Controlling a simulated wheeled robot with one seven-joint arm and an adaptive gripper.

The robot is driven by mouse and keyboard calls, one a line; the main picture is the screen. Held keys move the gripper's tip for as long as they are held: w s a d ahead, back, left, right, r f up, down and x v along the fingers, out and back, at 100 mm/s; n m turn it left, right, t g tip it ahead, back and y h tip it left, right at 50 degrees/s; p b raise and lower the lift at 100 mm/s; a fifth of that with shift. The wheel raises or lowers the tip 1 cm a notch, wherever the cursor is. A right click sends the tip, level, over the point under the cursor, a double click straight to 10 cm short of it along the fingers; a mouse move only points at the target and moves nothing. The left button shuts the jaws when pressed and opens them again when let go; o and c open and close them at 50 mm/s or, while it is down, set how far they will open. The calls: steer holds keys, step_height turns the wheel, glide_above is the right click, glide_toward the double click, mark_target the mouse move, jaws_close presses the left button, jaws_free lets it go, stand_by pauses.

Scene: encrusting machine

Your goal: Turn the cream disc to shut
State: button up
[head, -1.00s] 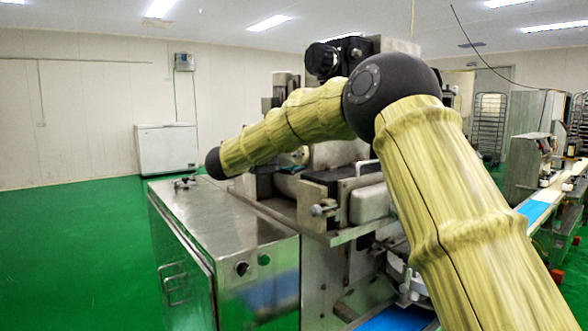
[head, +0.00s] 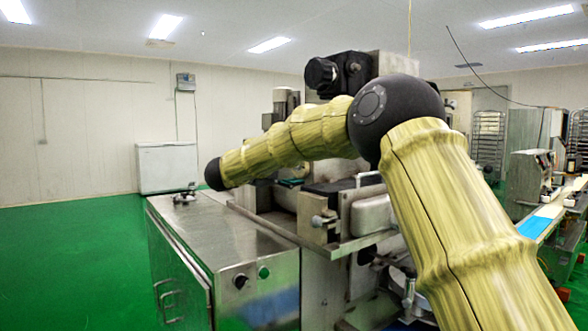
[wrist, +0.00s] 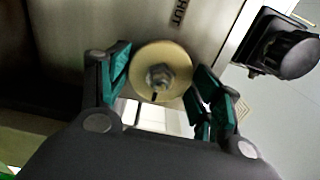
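The cream disc (wrist: 173,53) is in the upper middle of the wrist view, with a metal nut at its centre and a short dark mark near its lower rim. It sits on a metal panel (wrist: 100,22) with dark lettering above it, of which "HUT" can be read. My gripper (wrist: 161,62) has its fingers spread, one on each side of the disc. The fingertips are close to the rim; I cannot tell whether they touch it. In the head view the disc and my gripper cannot be made out.
A black knob (wrist: 292,52) juts out right of my gripper in the wrist view. In the head view, the steel machine cabinet (head: 235,230) stands below my arm. A white chest (head: 167,167) stands by the far wall, with open green floor (head: 70,250) on the left.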

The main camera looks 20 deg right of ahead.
steer(key=shift+o, duration=1.3)
steer(key=v, duration=1.2)
steer(key=shift+r, duration=0.15)
